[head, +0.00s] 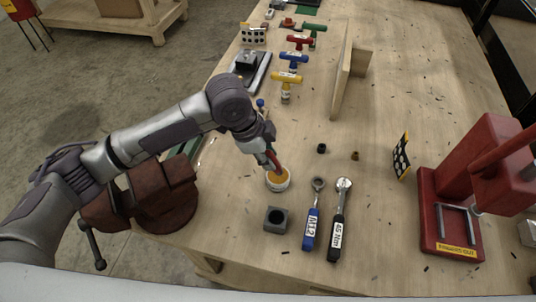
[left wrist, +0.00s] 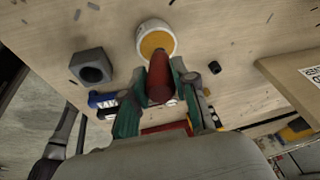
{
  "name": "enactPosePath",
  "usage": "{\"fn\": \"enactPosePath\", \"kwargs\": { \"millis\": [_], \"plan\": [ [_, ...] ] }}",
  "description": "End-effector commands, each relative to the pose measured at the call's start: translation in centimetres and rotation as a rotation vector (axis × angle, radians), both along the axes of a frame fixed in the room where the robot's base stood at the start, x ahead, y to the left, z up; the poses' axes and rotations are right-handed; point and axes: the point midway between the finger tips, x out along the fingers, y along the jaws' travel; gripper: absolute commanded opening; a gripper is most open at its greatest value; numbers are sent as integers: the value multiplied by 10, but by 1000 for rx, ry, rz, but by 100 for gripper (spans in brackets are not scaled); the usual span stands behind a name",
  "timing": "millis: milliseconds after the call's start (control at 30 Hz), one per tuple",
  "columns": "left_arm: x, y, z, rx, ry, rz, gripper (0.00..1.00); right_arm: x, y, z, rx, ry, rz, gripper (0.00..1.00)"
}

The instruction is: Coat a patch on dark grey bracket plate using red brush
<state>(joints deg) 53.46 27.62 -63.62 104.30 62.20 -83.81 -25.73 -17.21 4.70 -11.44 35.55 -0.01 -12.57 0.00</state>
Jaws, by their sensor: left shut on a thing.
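My left gripper (head: 268,155) is shut on the red brush (head: 275,163) above the workbench. The brush points down at a white pot with a yellow-orange top (head: 277,181). In the left wrist view, the red brush (left wrist: 159,78) is between the green-grey fingers (left wrist: 158,95), and its front end is at the near edge of the pot (left wrist: 155,38). Its bristles are hidden, and I cannot tell whether they touch the contents. A dark grey plate with a black block (head: 251,68), seemingly the bracket plate, lies farther back at the left edge. My right gripper is not in view.
A dark square block (head: 276,220), a blue-handled wrench (head: 312,222) and a black torque wrench (head: 340,222) lie near the pot. A rusty vise (head: 160,195) is at left, a red press (head: 470,190) at right. T-handled tools and an upright wooden board (head: 343,75) stand behind.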

Motion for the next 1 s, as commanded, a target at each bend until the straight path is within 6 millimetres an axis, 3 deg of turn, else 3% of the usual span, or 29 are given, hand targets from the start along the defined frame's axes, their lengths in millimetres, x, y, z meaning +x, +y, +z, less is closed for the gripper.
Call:
{"fn": "enactPosePath", "kwargs": {
  "millis": [1000],
  "plan": [
    [0,0,-8,1,0,0,4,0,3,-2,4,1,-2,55]
  ]
}}
